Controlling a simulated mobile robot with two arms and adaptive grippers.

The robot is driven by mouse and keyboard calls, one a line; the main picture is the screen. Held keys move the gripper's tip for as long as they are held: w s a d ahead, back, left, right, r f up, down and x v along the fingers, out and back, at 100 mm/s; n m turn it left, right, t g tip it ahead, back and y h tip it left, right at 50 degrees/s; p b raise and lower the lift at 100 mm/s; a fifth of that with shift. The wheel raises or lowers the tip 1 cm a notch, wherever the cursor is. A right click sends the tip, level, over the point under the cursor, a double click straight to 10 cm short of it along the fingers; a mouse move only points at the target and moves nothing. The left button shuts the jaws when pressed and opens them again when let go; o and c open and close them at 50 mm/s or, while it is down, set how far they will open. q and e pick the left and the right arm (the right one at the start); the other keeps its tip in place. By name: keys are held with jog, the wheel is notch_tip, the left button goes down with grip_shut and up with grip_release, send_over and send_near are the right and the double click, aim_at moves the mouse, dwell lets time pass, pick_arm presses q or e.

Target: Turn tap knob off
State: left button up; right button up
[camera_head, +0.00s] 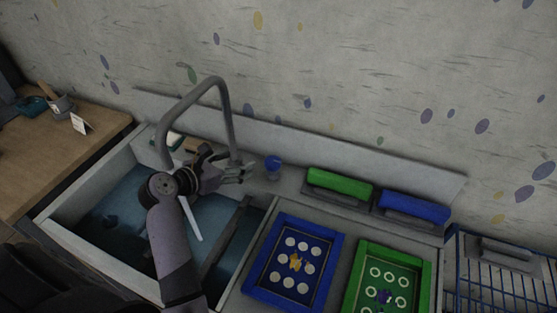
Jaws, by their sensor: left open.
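The grey tap (223,105) arches over the sink (100,247) at the back. A small blue knob (272,161) stands on the rear ledge just right of the tap's upright pipe. My left gripper (240,173) is open and empty at the foot of that pipe, its fingers pointing right toward the knob. A small gap shows between the fingertips and the knob. A thin pale streak below my left wrist may be running water; I cannot tell for sure. My left arm hides part of the basin and the tap's spout end. My right gripper is not in view.
A blue-framed screen (265,245) and a green-framed screen (361,272) lie right of the basin. Green (340,186) and blue (413,207) blocks sit on the rear ledge. A wire rack (481,287) is far right, a wooden counter (40,150) far left.

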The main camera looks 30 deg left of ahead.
aim_at(272, 161)
pick_arm(q)
notch_tip(272, 161, down, 5)
jog(key=b, duration=0.5)
jog(key=x, duration=1.6)
jog(key=shift+w+f+p, duration=0.15)
jog(key=shift+f+p, duration=0.2)
jog(key=shift+w+d+f, duration=0.1)
jog(key=shift+w+f, duration=0.1)
jog(key=shift+w, duration=0.25)
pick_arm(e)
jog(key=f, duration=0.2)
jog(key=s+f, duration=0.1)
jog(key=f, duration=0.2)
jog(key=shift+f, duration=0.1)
pick_arm(q)
jog(key=shift+c, duration=0.3)
jog(key=c, duration=1.1)
